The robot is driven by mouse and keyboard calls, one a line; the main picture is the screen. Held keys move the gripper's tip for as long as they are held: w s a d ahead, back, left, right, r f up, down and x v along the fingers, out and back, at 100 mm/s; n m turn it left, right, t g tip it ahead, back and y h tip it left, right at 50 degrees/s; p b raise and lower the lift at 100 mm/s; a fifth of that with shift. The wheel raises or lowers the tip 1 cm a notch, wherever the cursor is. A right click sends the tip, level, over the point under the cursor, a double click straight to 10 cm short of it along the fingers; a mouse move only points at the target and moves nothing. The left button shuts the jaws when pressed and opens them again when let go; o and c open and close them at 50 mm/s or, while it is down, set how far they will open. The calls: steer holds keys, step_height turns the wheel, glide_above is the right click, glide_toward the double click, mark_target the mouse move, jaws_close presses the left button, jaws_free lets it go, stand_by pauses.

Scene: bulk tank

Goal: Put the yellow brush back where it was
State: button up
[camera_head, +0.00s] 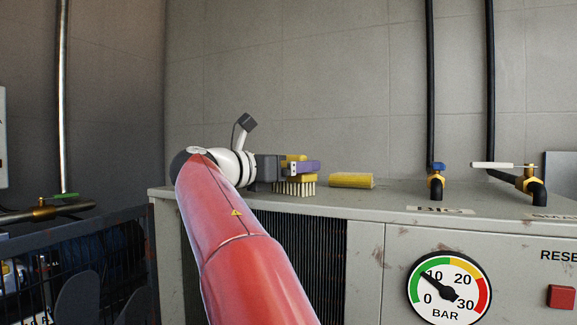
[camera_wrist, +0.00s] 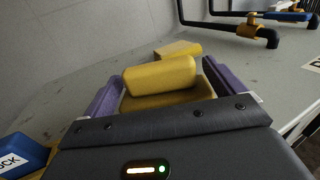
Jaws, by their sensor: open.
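The yellow brush (camera_head: 296,179) has pale bristles pointing down and seems to stand on the grey cabinet top; whether the bristles touch it is hard to tell. In the wrist view the brush's raised yellow grip (camera_wrist: 160,75) and wider body lie between my purple fingers. My gripper (camera_head: 304,168) is open, with one finger on each side of the brush, which it also shows in the wrist view (camera_wrist: 162,78). Whether either finger touches the brush is unclear. A second yellow block (camera_head: 351,180) lies on the cabinet top just right of the brush, and beyond it in the wrist view (camera_wrist: 178,50).
The cabinet top (camera_head: 390,200) is clear right of the yellow block, up to black pipes with a blue-handled valve (camera_head: 437,168) and a white-handled valve (camera_head: 495,166). A blue lock-marked object (camera_wrist: 24,155) sits at the wrist view's lower left. A wall stands behind.

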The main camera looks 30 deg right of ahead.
steer(key=shift+r, duration=0.2)
steer(key=v, duration=1.2)
steer(key=shift+f, duration=0.1)
